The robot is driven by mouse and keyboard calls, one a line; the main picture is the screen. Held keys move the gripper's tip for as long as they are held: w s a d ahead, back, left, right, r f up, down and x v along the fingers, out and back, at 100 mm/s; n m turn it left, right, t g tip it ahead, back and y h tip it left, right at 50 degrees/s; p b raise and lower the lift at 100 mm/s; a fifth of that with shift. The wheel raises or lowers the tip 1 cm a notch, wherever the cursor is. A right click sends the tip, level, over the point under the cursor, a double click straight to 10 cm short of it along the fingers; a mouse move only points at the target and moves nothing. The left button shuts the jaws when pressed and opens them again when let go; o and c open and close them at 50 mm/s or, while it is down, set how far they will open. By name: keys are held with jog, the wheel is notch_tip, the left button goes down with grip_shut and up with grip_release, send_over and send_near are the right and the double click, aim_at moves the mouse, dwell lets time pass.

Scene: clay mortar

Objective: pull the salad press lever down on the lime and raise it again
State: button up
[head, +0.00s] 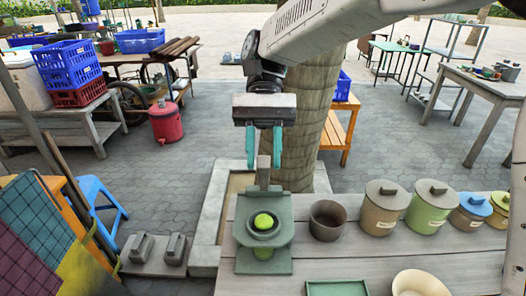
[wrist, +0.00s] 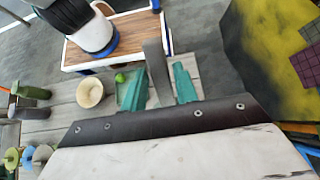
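The salad press (head: 278,258) is grey-green and stands at the left end of the wooden table. A bright green lime (head: 263,221) sits in its round cup; the lime also shows in the wrist view (wrist: 120,78). The press's grey lever (head: 263,174) stands upright behind the cup, and in the wrist view it is a long grey bar (wrist: 157,68). My gripper (head: 263,164) is above the press with its two teal fingers apart. In the wrist view the lever lies between the fingers (wrist: 158,82); whether either finger touches it I cannot tell.
A dark brown pot (head: 327,222) stands just right of the press, with lidded jars (head: 383,207) farther right. A green tray (head: 337,288) and a cream bowl (head: 420,284) are at the table's front. Grey blocks (head: 174,249) lie on the left. A thick trunk (head: 305,125) rises behind.

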aim_at(266, 156)
jog(key=shift+o, duration=0.6)
jog(key=r, duration=0.3)
jog(key=shift+s+d+r, duration=0.2)
jog(key=shift+s+r, duration=0.15)
jog(key=s+d, duration=0.3)
jog(key=s, duration=0.4)
jog(key=s+d+r, duration=0.1)
jog(key=s+d, duration=0.2)
jog(key=s, duration=0.3)
jog(key=shift+s+d+r, duration=0.15)
jog(key=shift+s+d, duration=0.1)
jog(key=shift+s, duration=0.1)
